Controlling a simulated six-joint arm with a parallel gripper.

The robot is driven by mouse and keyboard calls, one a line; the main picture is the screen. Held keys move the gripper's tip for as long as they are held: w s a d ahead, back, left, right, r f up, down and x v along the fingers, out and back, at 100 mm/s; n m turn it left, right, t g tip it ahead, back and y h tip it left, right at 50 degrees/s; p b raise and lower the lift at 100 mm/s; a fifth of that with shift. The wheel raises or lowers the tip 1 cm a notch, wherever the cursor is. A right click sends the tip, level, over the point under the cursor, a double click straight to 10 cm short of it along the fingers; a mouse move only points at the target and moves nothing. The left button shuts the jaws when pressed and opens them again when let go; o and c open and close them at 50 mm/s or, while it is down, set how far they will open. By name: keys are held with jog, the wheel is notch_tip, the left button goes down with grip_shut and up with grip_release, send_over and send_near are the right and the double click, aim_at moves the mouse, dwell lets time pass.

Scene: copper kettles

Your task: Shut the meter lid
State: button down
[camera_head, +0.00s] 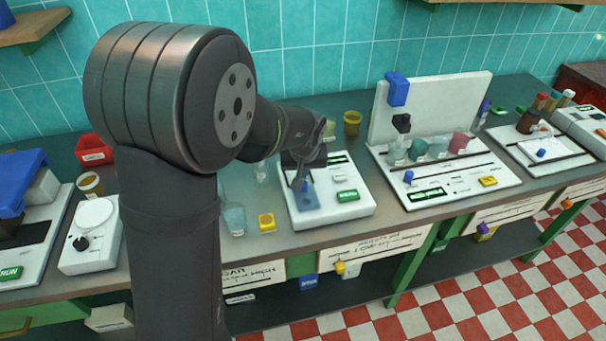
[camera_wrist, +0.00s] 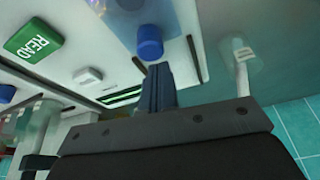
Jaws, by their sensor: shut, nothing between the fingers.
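The meter (camera_head: 352,212) is a white box with a green READ button (camera_head: 347,196) in the middle of the bench. Its lid (camera_head: 309,201) is a translucent blue panel at the meter's left part, with a blue knob (camera_wrist: 150,42). The lid appears to lie flat or nearly flat on the meter; my arm partly hides it, so I cannot tell if it is fully down. My gripper (camera_wrist: 158,72) is shut and empty, its fingertips close to the knob. I cannot tell if they touch it. In the head view my gripper (camera_head: 299,183) is over the meter's left side.

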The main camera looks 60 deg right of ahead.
jog(key=shift+w+d+r, duration=0.6)
jog(key=shift+d+r, duration=0.15)
jog(key=shift+d, duration=0.15)
jog(key=v, duration=0.9)
jog(key=shift+a+f, duration=0.1)
jog(key=shift+f, duration=0.1)
jog(key=x, duration=0.9)
jog(key=shift+f, duration=0.4)
jog(key=shift+s+a, duration=0.6)
jog(key=shift+a, duration=0.2)
jog(key=shift+s+a, duration=0.3)
jog(key=shift+a, duration=0.15)
